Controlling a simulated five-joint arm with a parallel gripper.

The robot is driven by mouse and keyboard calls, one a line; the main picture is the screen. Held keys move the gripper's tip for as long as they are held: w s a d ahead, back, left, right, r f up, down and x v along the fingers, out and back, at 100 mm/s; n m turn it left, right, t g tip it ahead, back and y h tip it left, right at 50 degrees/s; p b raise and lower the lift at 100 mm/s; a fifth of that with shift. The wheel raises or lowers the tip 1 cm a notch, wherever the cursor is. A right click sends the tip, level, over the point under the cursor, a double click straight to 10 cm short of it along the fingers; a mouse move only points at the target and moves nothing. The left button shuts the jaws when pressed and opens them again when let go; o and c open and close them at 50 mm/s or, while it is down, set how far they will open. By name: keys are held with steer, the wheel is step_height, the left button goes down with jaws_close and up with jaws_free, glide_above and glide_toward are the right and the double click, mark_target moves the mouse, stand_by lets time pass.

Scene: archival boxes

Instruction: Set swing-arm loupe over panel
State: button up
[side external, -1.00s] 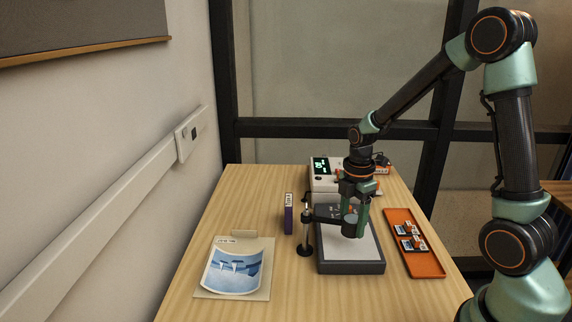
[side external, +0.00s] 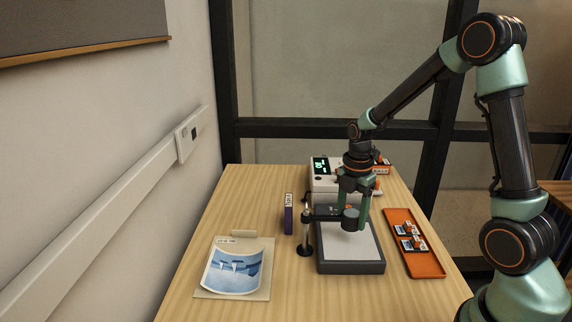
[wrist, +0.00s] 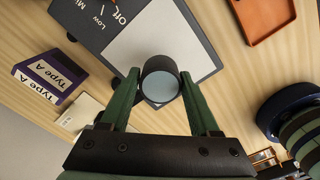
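The swing-arm loupe has a dark round base and post at the left of the panel. Its arm reaches right to a dark cylindrical head (side external: 351,219), which hangs above the pale face of the panel (side external: 361,253). In the wrist view the head shows a pale round lens (wrist: 160,85) in front of the panel's pale face (wrist: 150,37). My gripper (side external: 350,213) is at the head, pointing down. The loupe's base is hidden there.
An orange tray (side external: 427,265) with small labelled items lies to the right. A purple "Type A" box (side external: 289,220) stands left of the loupe post. A print on a folder (side external: 233,268) lies front left. A white device with a green display (side external: 322,178) stands behind.

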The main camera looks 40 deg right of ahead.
steer(key=shift+o, duration=1.2)
steer(key=shift+r, duration=0.1)
step_height(320, 180, up, 12)
steer(key=s+a+r+m+t, duration=0.2)
steer(key=s+a+m, duration=0.2)
steer(key=m, duration=0.5)
steer(key=s+a+r+m+t, duration=0.1)
steer(key=s+a+m+t, duration=0.2)
steer(key=a+m, duration=0.4)
steer(key=shift+s+a+r+m+t, duration=0.3)
steer(key=shift+s+r+m, duration=0.1)
steer(key=shift+m, duration=0.6)
